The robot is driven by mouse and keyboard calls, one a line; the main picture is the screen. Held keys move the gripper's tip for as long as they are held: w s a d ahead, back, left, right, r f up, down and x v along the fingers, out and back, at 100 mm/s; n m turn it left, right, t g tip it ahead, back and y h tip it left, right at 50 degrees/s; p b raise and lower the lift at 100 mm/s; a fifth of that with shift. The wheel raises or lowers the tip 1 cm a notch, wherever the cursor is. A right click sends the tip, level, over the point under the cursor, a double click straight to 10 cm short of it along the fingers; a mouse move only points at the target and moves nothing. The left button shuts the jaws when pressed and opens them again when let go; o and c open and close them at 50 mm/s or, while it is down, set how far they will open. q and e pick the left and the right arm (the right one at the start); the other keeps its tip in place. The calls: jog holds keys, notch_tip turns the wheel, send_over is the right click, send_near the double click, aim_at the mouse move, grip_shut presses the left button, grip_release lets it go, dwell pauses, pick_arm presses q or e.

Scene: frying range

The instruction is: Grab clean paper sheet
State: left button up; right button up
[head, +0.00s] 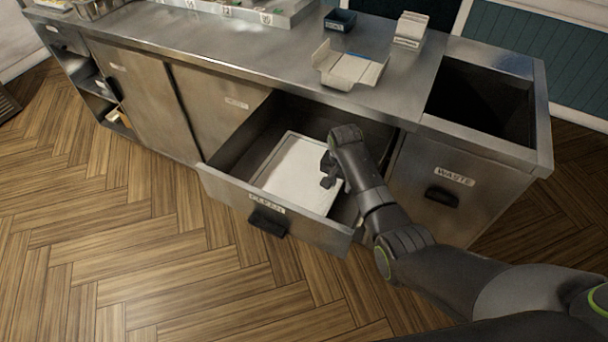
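A stack of white paper sheets (290,176) lies in a shallow light tray inside the open drawer (212,181). The drawer front carries a label that looks like "CLEAN" and a black handle. My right gripper (327,175) reaches into the drawer from the right, over the right side of the paper. Its fingers point left and down. I cannot tell whether they touch the paper or whether anything is between them. My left gripper is not in view.
A waste bin cabinet (454,190) with an open dark top (482,102) stands right of the drawer. On the steel counter (230,45) are an open cardboard box (348,68), a small white box (410,30) and a dark container (340,20). The wooden floor in front is clear.

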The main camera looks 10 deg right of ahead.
grip_shut()
jog(key=shift+r, duration=0.15)
